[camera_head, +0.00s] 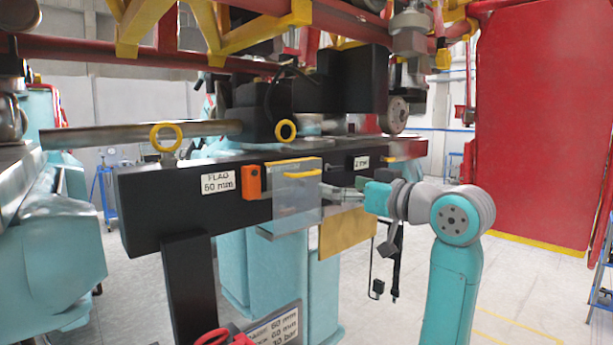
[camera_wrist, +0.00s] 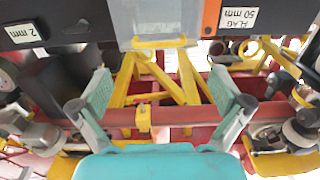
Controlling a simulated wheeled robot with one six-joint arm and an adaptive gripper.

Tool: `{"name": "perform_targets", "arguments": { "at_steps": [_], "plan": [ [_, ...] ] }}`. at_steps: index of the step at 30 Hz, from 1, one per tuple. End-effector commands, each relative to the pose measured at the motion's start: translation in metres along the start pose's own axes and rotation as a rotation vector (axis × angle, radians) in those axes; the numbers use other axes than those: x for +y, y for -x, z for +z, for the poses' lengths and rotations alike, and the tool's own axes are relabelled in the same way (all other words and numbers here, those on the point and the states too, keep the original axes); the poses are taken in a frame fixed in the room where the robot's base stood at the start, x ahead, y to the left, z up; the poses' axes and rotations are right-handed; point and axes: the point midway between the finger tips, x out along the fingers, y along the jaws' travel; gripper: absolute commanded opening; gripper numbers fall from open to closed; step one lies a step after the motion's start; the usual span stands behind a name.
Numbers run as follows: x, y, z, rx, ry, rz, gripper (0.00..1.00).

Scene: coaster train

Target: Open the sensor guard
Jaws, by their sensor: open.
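The sensor guard (camera_head: 297,207) is a clear, greyish panel with a yellow edge, hanging on the front of the black beam beside an orange sensor (camera_head: 251,183). In the wrist view the guard (camera_wrist: 155,15) is at the top centre, with a yellow handle (camera_wrist: 158,43) along its edge. The orange sensor (camera_wrist: 211,17) shows just right of it there. My gripper (camera_head: 345,195) is close to the guard's right side in the head view. In the wrist view my gripper (camera_wrist: 162,88) is open and empty, its fingers apart to either side below the handle. I see no contact with the handle.
The black beam (camera_head: 150,210) carries a FLAG label (camera_head: 218,182) and yellow rings (camera_head: 285,130). A tan plate (camera_head: 345,232) hangs below. Red and yellow framework (camera_head: 250,15) is overhead. A red panel (camera_head: 530,120) stands at right.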

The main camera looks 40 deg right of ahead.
Motion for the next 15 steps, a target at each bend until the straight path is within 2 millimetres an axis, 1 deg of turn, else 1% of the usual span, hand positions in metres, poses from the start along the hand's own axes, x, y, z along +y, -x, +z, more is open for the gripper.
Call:
{"name": "perform_targets", "arguments": {
  "at_steps": [1,4,8,11,15],
  "plan": [
    [0.001,0.002,-0.006,0.000,0.008,0.001,1.00],
    [0.001,0.002,-0.009,-0.005,0.015,0.000,1.00],
    [0.000,-0.009,-0.009,-0.005,0.015,-0.003,1.00],
    [0.000,-0.024,-0.009,-0.006,0.013,-0.004,1.00],
    [0.000,-0.050,-0.009,-0.006,0.013,-0.004,1.00]
  ]
}}
